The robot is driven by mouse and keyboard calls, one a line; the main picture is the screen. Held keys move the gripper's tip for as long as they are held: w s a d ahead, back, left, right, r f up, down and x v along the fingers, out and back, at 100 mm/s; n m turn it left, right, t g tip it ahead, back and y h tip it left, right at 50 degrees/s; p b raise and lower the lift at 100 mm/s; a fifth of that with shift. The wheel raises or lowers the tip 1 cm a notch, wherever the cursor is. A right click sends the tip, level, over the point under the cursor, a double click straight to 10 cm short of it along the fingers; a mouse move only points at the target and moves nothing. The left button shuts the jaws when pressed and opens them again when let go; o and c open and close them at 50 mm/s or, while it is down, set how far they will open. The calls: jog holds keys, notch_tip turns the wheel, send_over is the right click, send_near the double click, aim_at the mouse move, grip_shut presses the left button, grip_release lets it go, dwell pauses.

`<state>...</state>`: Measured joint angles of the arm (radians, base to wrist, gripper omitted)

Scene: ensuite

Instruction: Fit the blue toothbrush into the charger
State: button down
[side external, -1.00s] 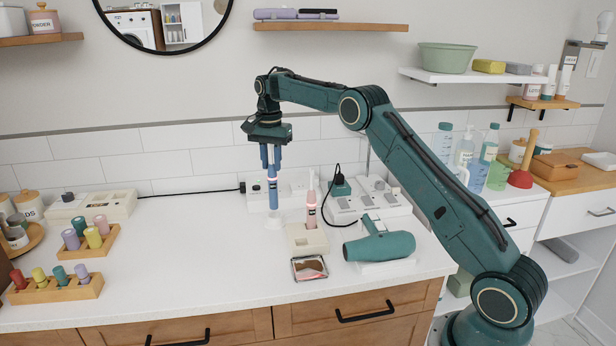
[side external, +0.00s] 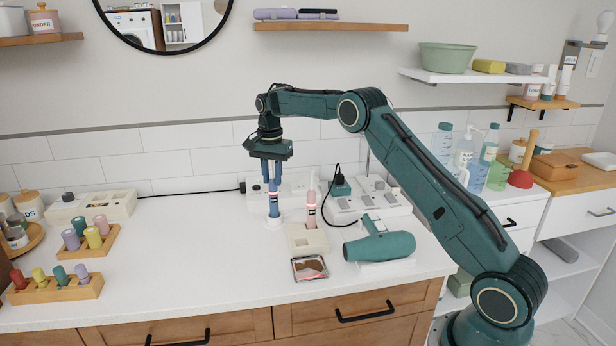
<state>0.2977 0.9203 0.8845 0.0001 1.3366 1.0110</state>
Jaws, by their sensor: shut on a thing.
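The blue toothbrush (side external: 274,204) stands upright with its lower end at the white round charger (side external: 275,223) on the counter. From this view its base looks to be in or on the charger; I cannot tell how deep it is seated. My gripper (side external: 272,181) points down and is shut on the top part of the blue toothbrush, which the fingers partly hide. A light band shows near the top of the handle.
A pink toothbrush (side external: 311,208) stands in a cream holder (side external: 306,241) just right of the charger. A power strip (side external: 293,188) lies behind. A teal hair dryer (side external: 380,246) and a small mirror-like tray (side external: 309,268) are nearby. The counter left of the charger is clear.

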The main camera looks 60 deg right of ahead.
jog(key=shift+f, duration=0.15)
jog(key=c, duration=1.2)
grip_release()
notch_tip(320, 180, up, 11)
jog(key=shift+f, duration=0.1)
jog(key=shift+r, duration=0.7)
jog(key=shift+r, duration=0.1)
